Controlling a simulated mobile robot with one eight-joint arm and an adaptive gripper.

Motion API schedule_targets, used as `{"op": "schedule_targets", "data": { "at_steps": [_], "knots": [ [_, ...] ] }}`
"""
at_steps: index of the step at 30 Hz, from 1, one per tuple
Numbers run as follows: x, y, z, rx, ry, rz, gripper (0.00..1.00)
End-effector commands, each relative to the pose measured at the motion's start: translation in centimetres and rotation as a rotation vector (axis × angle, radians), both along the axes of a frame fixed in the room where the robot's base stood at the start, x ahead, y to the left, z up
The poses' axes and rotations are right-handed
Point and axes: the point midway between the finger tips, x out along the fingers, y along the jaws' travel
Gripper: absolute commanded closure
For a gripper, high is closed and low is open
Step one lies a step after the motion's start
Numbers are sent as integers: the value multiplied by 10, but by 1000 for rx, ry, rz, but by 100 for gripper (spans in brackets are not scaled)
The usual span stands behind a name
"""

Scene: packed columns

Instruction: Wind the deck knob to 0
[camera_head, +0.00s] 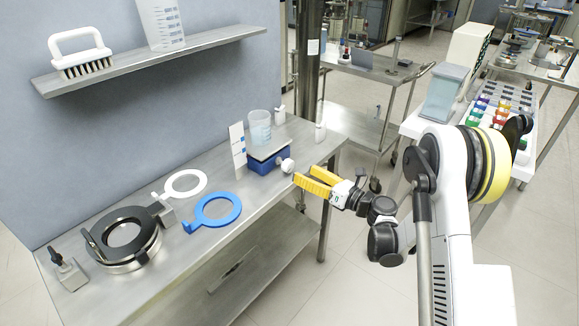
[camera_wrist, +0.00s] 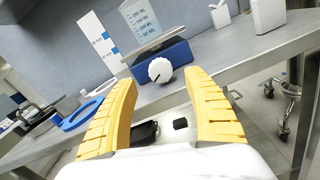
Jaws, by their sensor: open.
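The deck knob (camera_wrist: 160,70) is a round white ribbed knob on the front of a blue lab jack (camera_wrist: 178,57). A dark mark shows on the knob's face; I cannot read a number. A metal plate tops the jack, and a clear graduated beaker (camera_wrist: 144,22) stands on it. A white card with blue marks (camera_wrist: 97,38) stands at its left. In the head view the knob (camera_head: 287,165) is on the jack's right side. My gripper (camera_head: 305,178), with yellow fingers, is open and empty, just in front of the knob and apart from it. In the wrist view the knob shows between the fingertips (camera_wrist: 160,78).
On the metal bench lie a blue ring (camera_head: 213,212), a white ring (camera_head: 182,184) and a black round clamp (camera_head: 125,238). Small white items (camera_head: 319,131) stand behind the jack. A shelf (camera_head: 150,60) with a brush hangs above.

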Motion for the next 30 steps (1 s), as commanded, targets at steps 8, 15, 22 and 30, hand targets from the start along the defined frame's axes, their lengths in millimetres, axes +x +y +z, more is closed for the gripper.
{"op": "schedule_targets", "data": {
  "at_steps": [8,15,22,30],
  "knots": [
    [33,43,-3,-1,-2,1,40],
    [44,56,-1,-2,-2,-1,40],
    [45,57,0,-2,-2,-1,40],
    [45,57,0,-2,-2,-1,94]
  ]
}}
